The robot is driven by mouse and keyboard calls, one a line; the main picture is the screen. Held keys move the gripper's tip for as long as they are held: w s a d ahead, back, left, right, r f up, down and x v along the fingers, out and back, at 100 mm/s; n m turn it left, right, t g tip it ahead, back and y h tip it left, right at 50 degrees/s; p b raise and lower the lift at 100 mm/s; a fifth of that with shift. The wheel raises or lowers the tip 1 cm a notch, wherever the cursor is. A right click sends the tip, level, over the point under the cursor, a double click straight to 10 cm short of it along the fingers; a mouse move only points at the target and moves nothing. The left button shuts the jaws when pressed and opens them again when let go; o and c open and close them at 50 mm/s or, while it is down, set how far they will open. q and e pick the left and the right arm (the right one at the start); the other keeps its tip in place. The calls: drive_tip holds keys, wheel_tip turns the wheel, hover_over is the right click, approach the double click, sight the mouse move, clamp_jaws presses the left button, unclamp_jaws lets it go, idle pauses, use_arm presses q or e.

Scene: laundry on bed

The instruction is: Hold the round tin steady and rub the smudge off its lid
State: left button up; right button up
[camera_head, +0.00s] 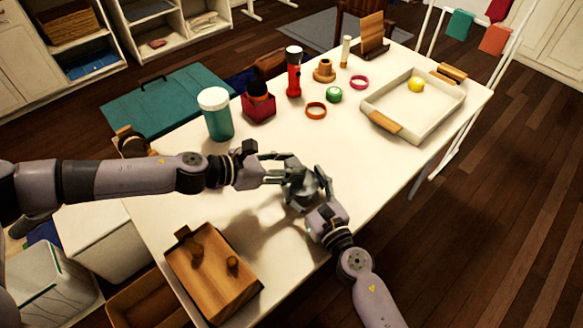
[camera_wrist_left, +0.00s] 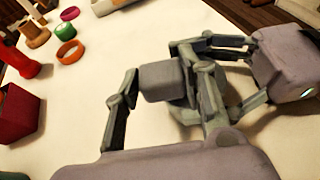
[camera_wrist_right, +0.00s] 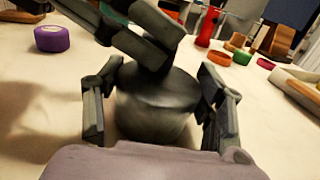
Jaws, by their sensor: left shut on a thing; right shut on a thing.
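The dark grey round tin (camera_wrist_right: 150,112) stands on the white table between the fingers of my right gripper (camera_wrist_right: 155,100), which is shut on its sides. My left gripper (camera_wrist_left: 163,85) is shut on a small grey pad (camera_wrist_left: 163,80). In the right wrist view the left gripper reaches over the tin from the upper left, and the dark pad is at the lid, seemingly touching it. In the head view both grippers meet at the tin (camera_head: 300,192). The smudge cannot be seen; pad and fingers hide part of the lid.
A wooden box with knobs (camera_head: 212,272) is at the near left. Behind my left arm stand a teal jar (camera_head: 217,120), a red container (camera_head: 258,108) and a red flashlight (camera_head: 294,75). A white tray (camera_head: 380,105) is at the back right. A purple roll (camera_wrist_right: 52,39) lies near the tin.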

sight(305, 193)
use_arm(q)
drive_tip(key=shift+s+f, duration=0.1)
drive_tip(key=shift+f, duration=0.05)
drive_tip(key=shift+s+d+r, duration=0.2)
drive_tip(key=shift+s+d, duration=1.95)
drive_tip(key=shift+s, duration=0.3)
drive_tip(key=shift+r, duration=0.1)
drive_tip(key=shift+r, duration=2.95)
wheel_tip(305, 193, up, 3)
use_arm(e)
drive_tip(key=o, duration=1.2)
